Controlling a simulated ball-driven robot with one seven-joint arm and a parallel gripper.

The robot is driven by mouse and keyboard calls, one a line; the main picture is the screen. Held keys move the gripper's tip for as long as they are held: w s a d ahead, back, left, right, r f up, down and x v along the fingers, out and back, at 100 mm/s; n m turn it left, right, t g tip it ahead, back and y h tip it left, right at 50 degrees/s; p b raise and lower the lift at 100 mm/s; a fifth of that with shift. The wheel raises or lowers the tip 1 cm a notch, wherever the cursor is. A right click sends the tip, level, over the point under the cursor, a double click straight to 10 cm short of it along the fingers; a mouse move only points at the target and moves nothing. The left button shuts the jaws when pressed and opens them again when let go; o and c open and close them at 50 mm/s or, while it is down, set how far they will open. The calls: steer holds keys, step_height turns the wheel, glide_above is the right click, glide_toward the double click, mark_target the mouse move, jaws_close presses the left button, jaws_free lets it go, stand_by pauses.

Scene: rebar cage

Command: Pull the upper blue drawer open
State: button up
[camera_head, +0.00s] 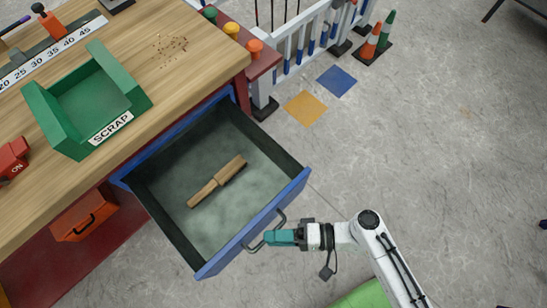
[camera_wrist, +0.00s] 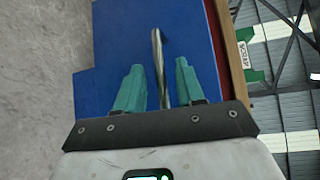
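The upper blue drawer (camera_head: 292,192) stands far out from the wooden workbench, its dark inside exposed. My gripper (camera_head: 272,237) is at this handle, with teal fingers. In the wrist view the handle (camera_wrist: 157,50) runs between the two fingers of my gripper (camera_wrist: 160,80), with a visible gap on each side. The fingers are apart and hold nothing tightly.
A lower orange drawer (camera_head: 84,216) is in the bench's red base. A green SCRAP bin (camera_head: 72,149) stands on the benchtop (camera_head: 196,75). A white fence (camera_head: 306,45) and cones (camera_head: 369,43) are at the back.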

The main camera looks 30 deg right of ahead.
steer(key=v, duration=1)
stand_by(0.3)
